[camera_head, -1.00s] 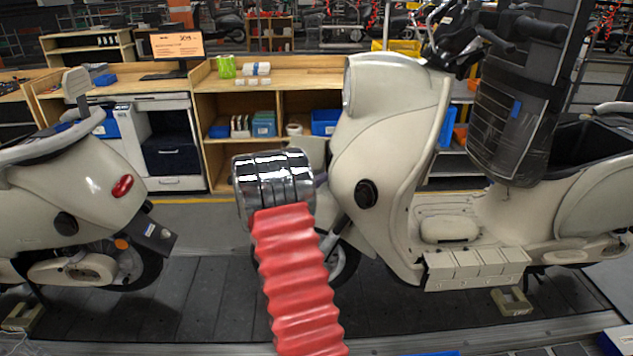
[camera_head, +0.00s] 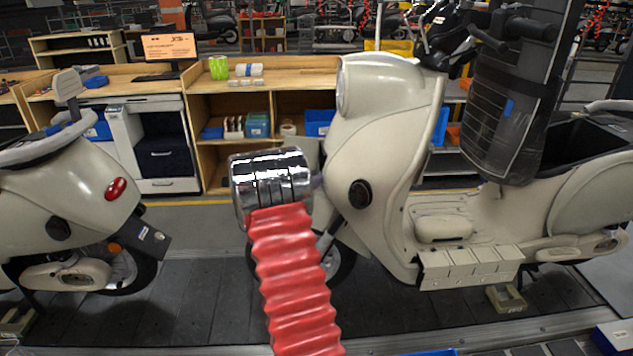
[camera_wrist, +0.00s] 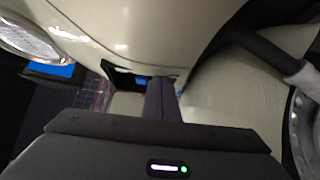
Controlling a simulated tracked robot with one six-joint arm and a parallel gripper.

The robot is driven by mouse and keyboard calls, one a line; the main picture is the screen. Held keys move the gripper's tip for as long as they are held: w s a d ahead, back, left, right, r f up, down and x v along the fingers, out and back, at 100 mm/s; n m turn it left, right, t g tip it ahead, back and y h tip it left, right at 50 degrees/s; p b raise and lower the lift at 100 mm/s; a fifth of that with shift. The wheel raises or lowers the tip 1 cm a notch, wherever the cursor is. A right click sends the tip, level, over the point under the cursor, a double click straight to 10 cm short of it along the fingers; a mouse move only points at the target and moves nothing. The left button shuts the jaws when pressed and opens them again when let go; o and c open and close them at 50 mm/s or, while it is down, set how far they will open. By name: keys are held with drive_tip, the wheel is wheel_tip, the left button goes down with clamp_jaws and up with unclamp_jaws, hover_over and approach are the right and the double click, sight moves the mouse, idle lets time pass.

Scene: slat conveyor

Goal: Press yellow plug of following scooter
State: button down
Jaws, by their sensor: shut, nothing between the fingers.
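The cream scooter (camera_head: 385,145) at the right stands on the slat conveyor, with its headlight and front wheel toward the left. It fills much of the wrist view (camera_wrist: 150,25), where its headlight (camera_wrist: 30,38) is at the upper left. My gripper (camera_wrist: 163,82) shows there as two dark fingers closed together, pointing at the scooter's front. I cannot tell whether the tips touch the body. In the head view my red and chrome arm hides most of the gripper, beside the scooter's front. I cannot make out a yellow plug in either view.
Another cream scooter (camera_head: 70,195) stands at the left, its rear toward my arm. Dark conveyor slats (camera_head: 200,300) lie between the two. A wooden shelf bench (camera_head: 205,100) stands behind. The scooter's dark fork (camera_wrist: 265,50) is close at the right in the wrist view.

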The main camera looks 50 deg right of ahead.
drive_tip(key=w+a, duration=0.3)
drive_tip(key=shift+a, duration=0.15)
drive_tip(key=a, duration=0.9)
drive_tip(key=shift+w+a, duration=0.15)
drive_tip(key=shift+w, duration=0.1)
drive_tip(key=shift+f+n, duration=0.1)
drive_tip(key=shift+n, duration=0.2)
